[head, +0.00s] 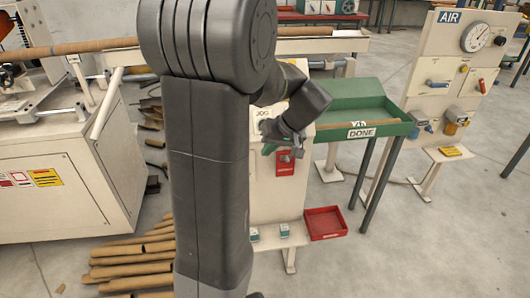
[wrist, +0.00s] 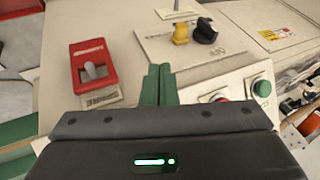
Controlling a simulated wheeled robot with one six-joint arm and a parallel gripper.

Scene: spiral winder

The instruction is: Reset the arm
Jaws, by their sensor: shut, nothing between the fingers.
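My arm stands across the middle of the head view, with the forearm bent to the right and down. My gripper (head: 283,148) is in front of the cream control pedestal (head: 278,212). In the wrist view my gripper (wrist: 157,70) shows two green fingers side by side and touching, shut and empty. The fingertips are over the cream panel, between a red switch plate with a grey lever (wrist: 93,68) on the left and a yellow knob (wrist: 180,34) and black knob (wrist: 205,31) on the right. I cannot tell how far the fingertips are from the panel.
A green DONE tray (head: 362,112) with a brown tube stands behind on the right. An AIR board (head: 455,60) with a gauge stands farther right. A red bin (head: 325,222) and several cardboard tubes (head: 130,262) are low down. Green and red buttons (wrist: 262,88) are right of the fingers.

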